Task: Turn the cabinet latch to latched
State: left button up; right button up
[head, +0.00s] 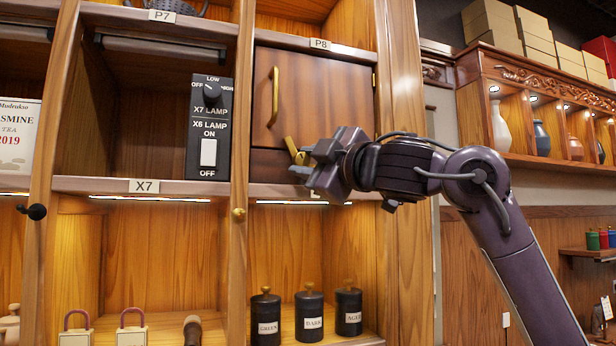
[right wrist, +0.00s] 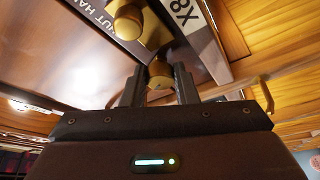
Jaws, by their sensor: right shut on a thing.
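The cabinet latch (head: 290,146) is a small brass piece on the lower front of the brown wooden cabinet door (head: 335,95), below a vertical brass handle (head: 274,97). My right gripper (head: 301,163) reaches it from the right and partly hides it. In the right wrist view, the fingers of my right gripper (right wrist: 160,88) are shut on the brass end of the latch (right wrist: 160,72), with a round brass part (right wrist: 128,20) beyond it. The latch looks tilted in the head view; its exact setting cannot be told. My left gripper is not in view.
Black canisters (head: 308,314) stand on the shelf below. An X8 label (right wrist: 186,14) is close to my right fingers. Shelves with vases are at right.

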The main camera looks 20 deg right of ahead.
jog(key=shift+a+f+m+t+h+b, duration=0.15)
jog(key=shift+m+t+h+b, duration=0.5)
jog(key=shift+m, duration=0.85)
jog(key=shift+a+f+m+t+h+b, duration=0.15)
jog(key=shift+m+t+h+b, duration=0.2)
jog(key=shift+m+b, duration=0.8)
jog(key=shift+d+m+p, duration=0.1)
jog(key=shift+m+p, duration=0.2)
jog(key=shift+m, duration=0.35)
jog(key=o, duration=1)
jog(key=shift+r, duration=0.15)
jog(key=shift+s, duration=0.15)
